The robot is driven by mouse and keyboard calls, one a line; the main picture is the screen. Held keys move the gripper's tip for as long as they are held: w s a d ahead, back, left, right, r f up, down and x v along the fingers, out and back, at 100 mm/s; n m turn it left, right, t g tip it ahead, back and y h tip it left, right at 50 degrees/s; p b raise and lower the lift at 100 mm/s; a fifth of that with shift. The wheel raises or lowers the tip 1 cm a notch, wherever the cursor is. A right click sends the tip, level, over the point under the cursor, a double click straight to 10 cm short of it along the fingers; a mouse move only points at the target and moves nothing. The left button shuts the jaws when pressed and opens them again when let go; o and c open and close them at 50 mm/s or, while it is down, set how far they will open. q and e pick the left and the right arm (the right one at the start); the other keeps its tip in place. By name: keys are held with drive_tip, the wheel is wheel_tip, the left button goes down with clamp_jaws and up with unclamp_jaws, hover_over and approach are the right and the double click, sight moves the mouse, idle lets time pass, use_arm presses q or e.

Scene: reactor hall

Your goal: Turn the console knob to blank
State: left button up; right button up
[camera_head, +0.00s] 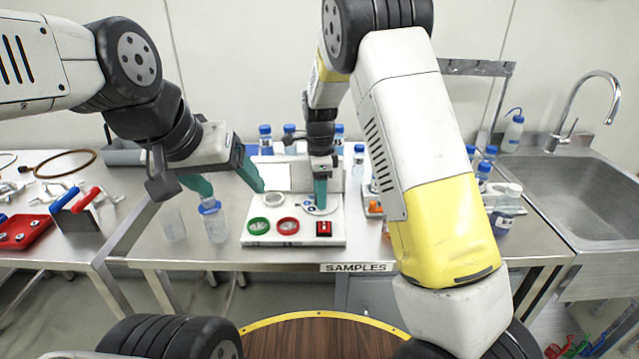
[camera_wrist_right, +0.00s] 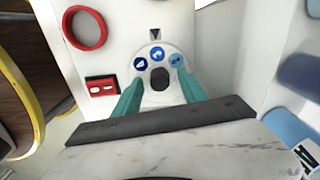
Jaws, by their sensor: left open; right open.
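The white console (camera_head: 293,238) stands on the steel table. Its knob dial (camera_head: 318,208) is partly hidden by my right gripper (camera_head: 321,205) in the head view. In the right wrist view, the dial (camera_wrist_right: 157,97) carries several blue round symbols around a dark knob (camera_wrist_right: 159,79). A small dark triangle mark (camera_wrist_right: 154,34) is on the panel beyond the dial. My right gripper (camera_wrist_right: 161,84) is open, one teal finger on each side of the knob. I cannot tell if they touch it. My left gripper (camera_head: 234,190) is open and empty, left of the console.
The console also carries a green ring (camera_head: 258,226), a red ring (camera_head: 287,226), a pale ring (camera_head: 274,199) and a red switch (camera_head: 324,229). A blue-capped bottle (camera_head: 212,221) stands below my left gripper. More bottles stand behind and right. A sink (camera_head: 589,205) is at far right.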

clamp_jaws()
